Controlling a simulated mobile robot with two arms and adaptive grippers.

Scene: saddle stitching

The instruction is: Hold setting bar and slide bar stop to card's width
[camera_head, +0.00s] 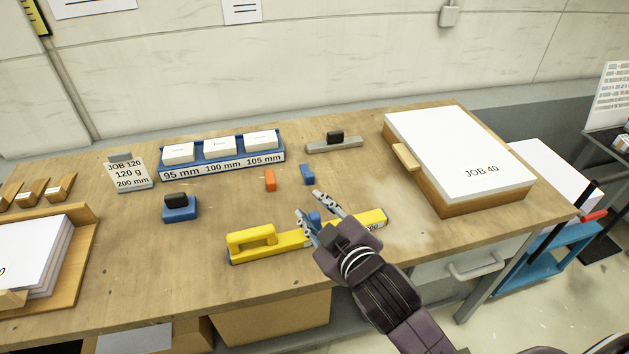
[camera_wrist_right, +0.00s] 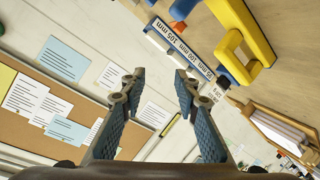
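The yellow setting bar (camera_head: 290,240) with a raised handle at its left end lies on the wooden table in the head view. It also shows at the upper right of the right wrist view (camera_wrist_right: 245,25). A blue bar stop (camera_head: 314,219) shows at its middle, partly hidden by my right gripper. My right gripper (camera_head: 309,204) is open, with its fingers over the bar's middle; nothing shows between the fingers in the wrist view (camera_wrist_right: 157,76). Whether it touches the stop cannot be told. A grey job card (camera_head: 132,180) reads "JOB 120, 120 g, 200 mm". My left gripper is not in view.
Behind the bar are a blue rack (camera_head: 222,168) marked 95, 100 and 105 mm, an orange block (camera_head: 270,180), a small blue block (camera_head: 307,174) and a grey bar with a black knob (camera_head: 335,145). A paper stack (camera_head: 460,150) fills the right; a blue-based block (camera_head: 180,210) stands left.

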